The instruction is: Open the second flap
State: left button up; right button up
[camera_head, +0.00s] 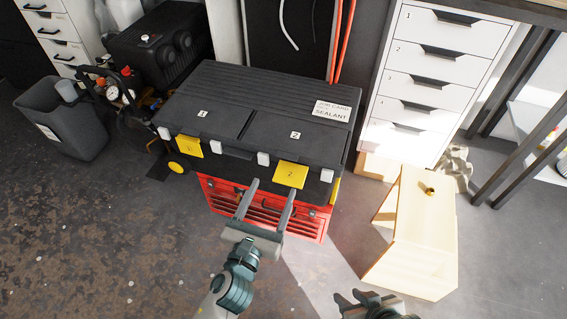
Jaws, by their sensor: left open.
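A black toolbox (262,82) sits on a red tool chest (222,193). Its top has two flaps side by side, marked 1 (215,122) and 2 (290,150). Both lie flat and closed. A yellow latch marked 2 (291,174) is at the front edge of the second flap, and a yellow latch marked 1 (188,147) is at the first. My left gripper (272,187) is open and empty, its fingertips just below and in front of the second latch; I cannot tell if they touch it. My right gripper (352,297) is partly in view at the bottom edge.
A light wooden box (418,225) stands right of the toolbox, before a white drawer cabinet (430,75). A black compressor (160,45) and a grey bin (62,125) are at the left. The floor at front left is clear.

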aim_at(286, 158)
pick_arm(q)
jog(key=x, duration=0.8)
jog(key=shift+w, duration=0.2)
jog(key=shift+w+d, duration=0.25)
jog(key=shift+w, duration=0.45)
jog(key=c, duration=1.5)
